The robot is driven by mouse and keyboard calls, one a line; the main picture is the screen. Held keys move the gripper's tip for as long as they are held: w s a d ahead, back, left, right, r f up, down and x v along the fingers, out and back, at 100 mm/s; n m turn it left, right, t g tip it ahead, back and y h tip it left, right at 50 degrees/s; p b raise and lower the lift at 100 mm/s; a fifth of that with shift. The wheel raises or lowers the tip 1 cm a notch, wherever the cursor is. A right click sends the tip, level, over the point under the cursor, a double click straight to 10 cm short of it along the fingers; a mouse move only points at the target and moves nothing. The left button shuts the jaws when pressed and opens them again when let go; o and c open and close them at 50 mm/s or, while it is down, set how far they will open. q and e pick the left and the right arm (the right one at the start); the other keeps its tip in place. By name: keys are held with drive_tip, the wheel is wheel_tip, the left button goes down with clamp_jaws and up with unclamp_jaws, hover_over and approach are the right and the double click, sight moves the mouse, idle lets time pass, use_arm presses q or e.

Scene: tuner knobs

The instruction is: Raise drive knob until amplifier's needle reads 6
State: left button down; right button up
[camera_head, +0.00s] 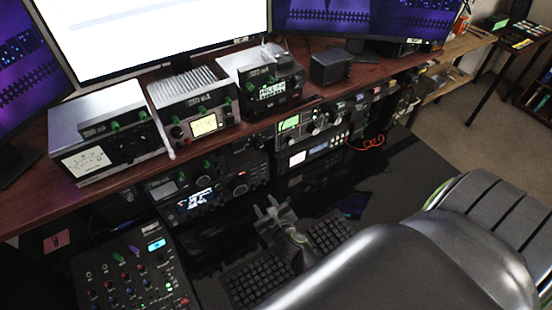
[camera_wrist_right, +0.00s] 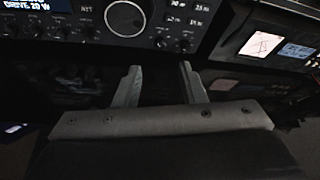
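A black radio (camera_head: 205,190) with a lit blue-white display sits on the lower shelf. In the right wrist view its display (camera_wrist_right: 25,5) reads "DRIVE 20 W", with a row of small knobs below and a large round dial (camera_wrist_right: 125,17) to the right. Which knob is the drive knob I cannot tell. A silver-and-black box (camera_head: 110,130) with a white needle meter (camera_head: 86,161) stands on the desk at left; its reading is too small to make out. My right gripper (camera_head: 266,208) is open and empty, in front of the radio and apart from it; its fingers (camera_wrist_right: 160,72) show below the dial. My left gripper is not in view.
A keyboard (camera_head: 290,260) lies below my right gripper. A mixer (camera_head: 130,270) with many knobs is at lower left. More units, one with a yellow meter (camera_head: 204,125), stand on the desk. A stacked unit (camera_head: 310,150) adjoins the radio on the right.

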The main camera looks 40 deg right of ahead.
drive_tip(key=p+v, duration=0.1)
drive_tip(key=v, duration=0.7)
drive_tip(key=shift+s+p, duration=0.3)
drive_tip(key=shift+p, duration=0.05)
drive_tip(key=shift+r, duration=0.1)
idle(0.9)
